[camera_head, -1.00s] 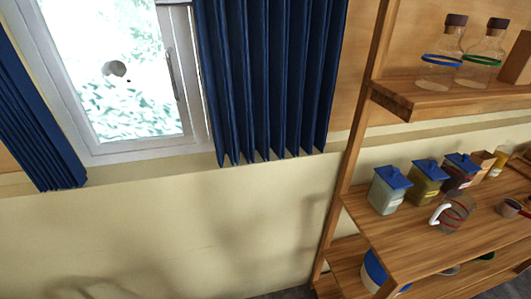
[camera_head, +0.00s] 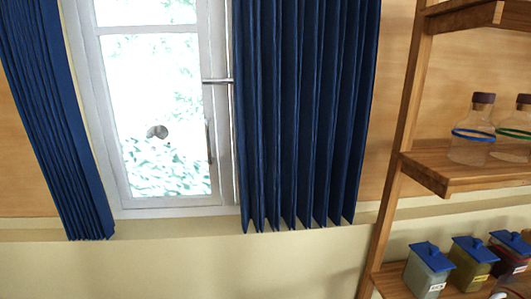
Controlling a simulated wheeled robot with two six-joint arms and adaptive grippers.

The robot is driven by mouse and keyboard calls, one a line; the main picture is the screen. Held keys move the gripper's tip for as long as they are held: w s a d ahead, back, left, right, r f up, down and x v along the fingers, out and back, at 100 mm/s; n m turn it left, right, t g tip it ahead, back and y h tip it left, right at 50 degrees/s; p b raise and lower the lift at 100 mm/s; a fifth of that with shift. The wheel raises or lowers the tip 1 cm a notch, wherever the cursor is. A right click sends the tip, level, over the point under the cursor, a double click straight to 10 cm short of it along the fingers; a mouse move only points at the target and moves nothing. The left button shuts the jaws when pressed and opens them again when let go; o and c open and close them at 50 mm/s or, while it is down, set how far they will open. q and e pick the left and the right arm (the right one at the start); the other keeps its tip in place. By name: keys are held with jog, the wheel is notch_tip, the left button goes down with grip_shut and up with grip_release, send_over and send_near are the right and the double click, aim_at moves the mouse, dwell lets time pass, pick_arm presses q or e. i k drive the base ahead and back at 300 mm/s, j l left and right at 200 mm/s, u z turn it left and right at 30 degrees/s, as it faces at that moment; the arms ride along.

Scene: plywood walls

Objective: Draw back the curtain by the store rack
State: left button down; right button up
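The dark blue curtain by the store rack (camera_head: 305,120) hangs in pleats to the right of the window (camera_head: 160,110). Its left edge lies along the window's right frame, and its hem ends a little below the sill line. A short metal bar (camera_head: 217,80) sticks out from the curtain's left edge across the window frame. The wooden store rack (camera_head: 400,150) stands to the right of the curtain, with a strip of plywood wall between them. A second blue curtain (camera_head: 60,130) hangs left of the window. Neither of my grippers is in view.
Glass bottles with dark caps (camera_head: 472,130) stand on a rack shelf. Blue-lidded jars (camera_head: 428,270) stand on a lower shelf. The pale wall (camera_head: 220,265) below the window is bare.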

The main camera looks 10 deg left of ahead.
aim_at(243, 65)
jog(key=u, duration=1.45)
jog(key=j+z, duration=0.25)
jog(key=z, duration=0.15)
jog(key=j+z, duration=0.55)
jog(key=z, duration=0.2)
jog(key=k+j+z, duration=0.1)
jog(key=z, duration=0.25)
jog(key=j, duration=0.1)
